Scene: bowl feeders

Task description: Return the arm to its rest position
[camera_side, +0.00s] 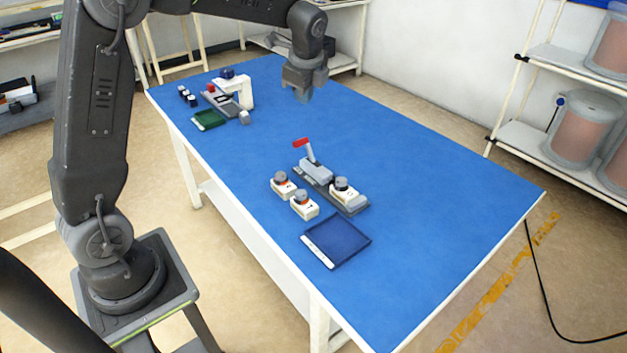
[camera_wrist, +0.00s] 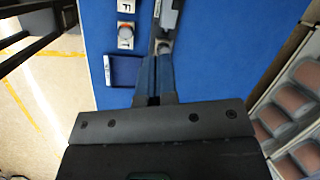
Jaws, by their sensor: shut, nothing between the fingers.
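My gripper (camera_side: 303,92) hangs in the air above the far part of the blue table (camera_side: 420,180) in the side view, its fingers pointing down. It is shut and empty. In the wrist view the closed fingers (camera_wrist: 154,78) show in front of the table, apart from everything on it. My arm reaches across from the left, raised over the table.
Nearer on the table are a grey fixture with a red lever (camera_side: 303,143), several white blocks with grey knobs (camera_side: 303,208) and a dark blue tray (camera_side: 312,250). A white arch (camera_side: 245,92) and green tray (camera_side: 208,122) stand far left. The table's right side is clear.

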